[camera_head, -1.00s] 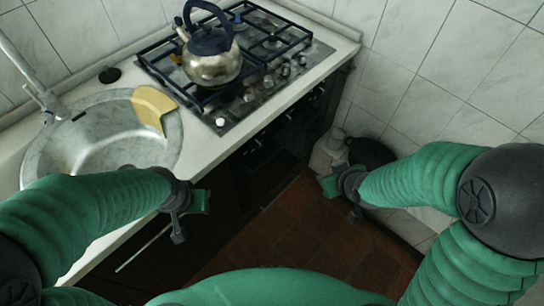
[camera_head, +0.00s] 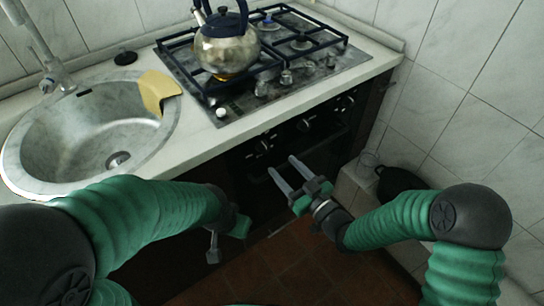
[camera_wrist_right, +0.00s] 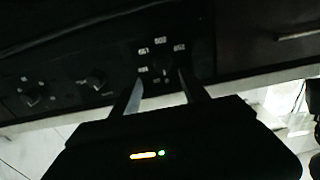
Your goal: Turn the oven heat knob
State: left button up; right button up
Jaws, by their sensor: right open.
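The oven's dark front panel (camera_head: 285,136) is under the counter edge and carries several round knobs. A knob with small white numbers around it (camera_wrist_right: 163,66) shows in the right wrist view, just past and between my right fingertips. My right gripper (camera_head: 281,164) is open and empty, with its two long fingers pointing at the panel from below and in front. It also shows in the right wrist view (camera_wrist_right: 162,88), apparently apart from the knob. My left gripper (camera_head: 230,238) hangs low before the cabinet front, away from the knobs; its jaws are unclear.
A kettle (camera_head: 226,52) stands on the gas hob (camera_head: 330,68). Open floor lies below.

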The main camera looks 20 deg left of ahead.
aim_at(265, 152)
jog(key=x, duration=0.5)
jog(key=b+x, duration=0.1)
jog(key=x, duration=0.1)
jog(key=shift+s+a+f, duration=0.1)
jog(key=shift+a, duration=0.5)
jog(key=shift+d, duration=0.45)
jog(key=shift+c, duration=0.4)
jog(key=shift+a, duration=0.1)
grip_shut()
